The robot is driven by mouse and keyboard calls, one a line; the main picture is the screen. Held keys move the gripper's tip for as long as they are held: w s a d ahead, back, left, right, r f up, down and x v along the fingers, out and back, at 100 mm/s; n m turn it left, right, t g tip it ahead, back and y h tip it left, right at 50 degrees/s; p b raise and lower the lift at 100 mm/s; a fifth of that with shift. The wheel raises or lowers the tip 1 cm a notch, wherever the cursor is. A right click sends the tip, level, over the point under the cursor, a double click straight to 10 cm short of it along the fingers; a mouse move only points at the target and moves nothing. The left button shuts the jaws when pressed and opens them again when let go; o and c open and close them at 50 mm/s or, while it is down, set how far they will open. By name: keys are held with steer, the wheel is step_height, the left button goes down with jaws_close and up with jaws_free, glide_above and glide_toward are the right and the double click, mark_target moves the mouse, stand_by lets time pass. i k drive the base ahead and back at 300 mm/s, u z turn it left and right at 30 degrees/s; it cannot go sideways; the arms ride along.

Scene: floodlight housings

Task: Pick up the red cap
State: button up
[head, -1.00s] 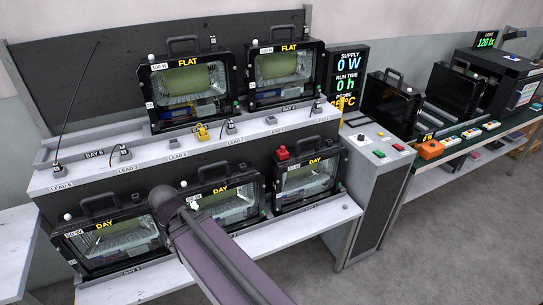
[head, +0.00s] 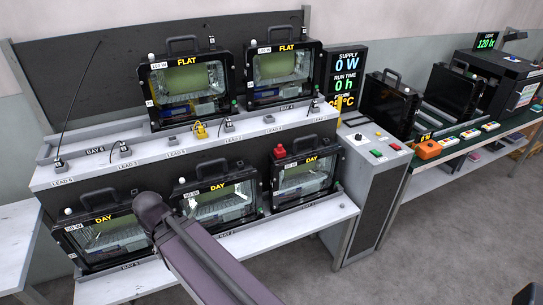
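The red cap (head: 279,152) sits on the top left of the lower right floodlight housing (head: 304,181), beside that housing's handle and left of its yellow DAY label. It looks upright and nothing touches it from above. A purple-grey link of my arm crosses the lower middle of the head view, its rounded joint in front of the lower row, left of the cap. My gripper's fingers cannot be made out in this view.
Two more DAY housings (head: 213,203) (head: 103,236) stand left on the lower white shelf (head: 300,226). Two FLAT housings (head: 187,86) (head: 285,73) stand above. A yellow clip-like part (head: 199,130) lies on the upper ledge. A control cabinet (head: 372,180) stands right.

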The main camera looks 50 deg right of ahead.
mark_target(279, 152)
steer(key=k, duration=1.1)
steer(key=z, duration=1.85)
steer(key=i, duration=1.05)
steer(key=u, duration=0.05)
